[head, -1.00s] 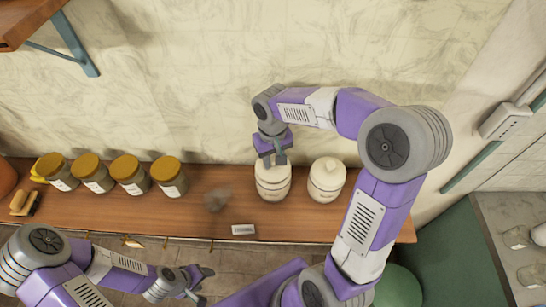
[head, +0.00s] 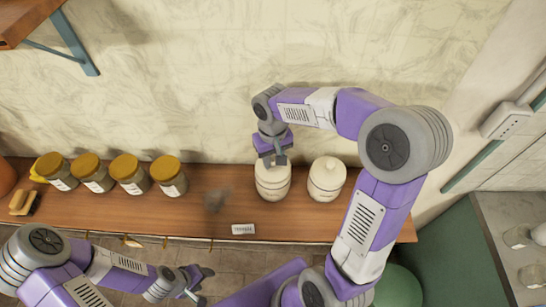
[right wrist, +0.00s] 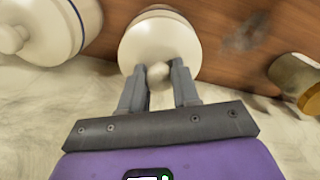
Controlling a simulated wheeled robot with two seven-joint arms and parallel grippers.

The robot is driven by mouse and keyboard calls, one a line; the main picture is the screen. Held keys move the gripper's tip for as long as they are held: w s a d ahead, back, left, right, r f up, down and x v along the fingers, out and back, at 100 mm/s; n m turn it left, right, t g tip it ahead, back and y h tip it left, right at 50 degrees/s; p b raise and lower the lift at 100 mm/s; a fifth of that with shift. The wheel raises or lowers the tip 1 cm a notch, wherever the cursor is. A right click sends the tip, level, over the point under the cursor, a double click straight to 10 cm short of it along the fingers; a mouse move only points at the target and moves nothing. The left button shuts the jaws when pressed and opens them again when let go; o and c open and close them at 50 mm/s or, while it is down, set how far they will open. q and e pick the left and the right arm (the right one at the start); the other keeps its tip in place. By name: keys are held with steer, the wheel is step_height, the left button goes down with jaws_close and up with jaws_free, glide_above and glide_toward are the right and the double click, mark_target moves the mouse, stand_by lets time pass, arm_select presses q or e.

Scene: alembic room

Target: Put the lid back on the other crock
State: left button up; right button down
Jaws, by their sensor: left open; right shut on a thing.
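Two cream crocks stand side by side on the wooden shelf in the head view. The right crock (head: 327,183) has a lid with a round knob on it. My right gripper (head: 274,163) is over the left crock (head: 273,187). In the right wrist view, its fingers (right wrist: 158,84) are shut on the round knob of a cream lid (right wrist: 160,42). The lid sits on or just above the left crock; I cannot tell whether it touches the rim. My left gripper (head: 204,285) is open and empty, low in front of the shelf.
Several jars with yellow lids (head: 124,166) stand on the left of the shelf (head: 225,175). A small label card (head: 243,229) lies near the front edge. A dark smudgy patch (head: 217,200) is left of the crocks. The wall is close behind.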

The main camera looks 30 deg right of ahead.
steer(key=shift+f+b, duration=0.45)
steer(key=shift+f, duration=0.05)
stand_by(0.9)
steer(key=c, duration=0.8)
jaws_free()
steer(key=shift+o, duration=0.2)
steer(key=shift+f, duration=0.25)
stand_by(0.5)
steer(key=shift+r+p, duration=0.35)
steer(key=shift+r, duration=0.35)
steer(key=shift+o, duration=0.2)
